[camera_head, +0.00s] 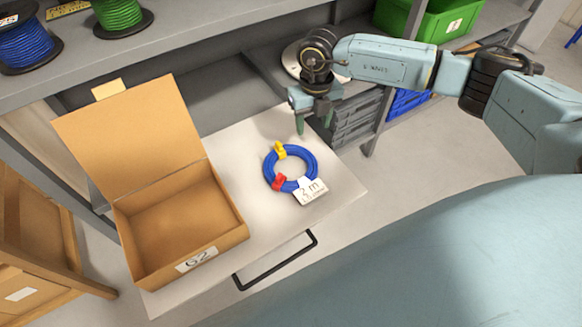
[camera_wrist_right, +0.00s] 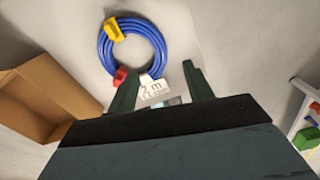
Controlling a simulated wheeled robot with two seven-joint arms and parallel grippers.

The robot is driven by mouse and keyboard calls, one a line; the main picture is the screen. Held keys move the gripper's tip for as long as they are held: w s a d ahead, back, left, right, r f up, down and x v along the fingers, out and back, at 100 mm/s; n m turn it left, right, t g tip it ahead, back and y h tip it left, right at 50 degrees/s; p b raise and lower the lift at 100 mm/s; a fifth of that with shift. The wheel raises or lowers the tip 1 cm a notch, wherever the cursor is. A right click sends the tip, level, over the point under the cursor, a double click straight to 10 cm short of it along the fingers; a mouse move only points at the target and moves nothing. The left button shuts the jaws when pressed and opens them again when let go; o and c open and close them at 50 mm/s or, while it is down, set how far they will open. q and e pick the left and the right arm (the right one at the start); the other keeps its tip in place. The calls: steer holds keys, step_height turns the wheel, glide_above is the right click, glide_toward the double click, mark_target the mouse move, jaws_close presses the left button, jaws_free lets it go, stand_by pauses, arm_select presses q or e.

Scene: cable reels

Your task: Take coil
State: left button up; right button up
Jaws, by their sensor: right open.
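A blue coil (camera_head: 312,161) of cable lies flat on the pale drawer top (camera_head: 245,145). It has a yellow clip (camera_head: 280,151), a red clip (camera_head: 279,182) and a white label (camera_head: 311,192) with "m" on it. My right gripper (camera_head: 313,128) is open and empty, above and behind the coil, apart from it. In the right wrist view the coil (camera_wrist_right: 159,45) shows beyond the two green fingertips of the right gripper (camera_wrist_right: 158,80), with the label partly hidden between them. My left gripper is not in view.
An open cardboard box (camera_head: 180,228) marked "62" stands left of the coil, its lid raised. A black handle (camera_head: 275,262) is on the drawer front. Grey shelves behind hold a blue reel (camera_head: 25,45), a green reel (camera_head: 118,14) and a green bin (camera_head: 428,20).

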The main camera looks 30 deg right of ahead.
steer(key=b, duration=0.2)
glide_above(310, 157)
steer(key=f, duration=0.6)
steer(key=shift+w+d+f, duration=0.1)
steer(key=shift+w+f, duration=0.1)
steer(key=shift+s+f+b, duration=0.15)
steer(key=shift+f+b, duration=0.25)
steer(key=shift+f, duration=0.9)
steer(key=shift+s+f+b, duration=0.15)
steer(key=shift+f+b, duration=0.25)
steer(key=shift+f, duration=1.35)
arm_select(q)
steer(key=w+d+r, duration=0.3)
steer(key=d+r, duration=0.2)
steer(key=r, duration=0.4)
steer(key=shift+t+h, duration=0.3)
arm_select(e)
steer(key=shift+r, duration=0.1)
jaws_close()
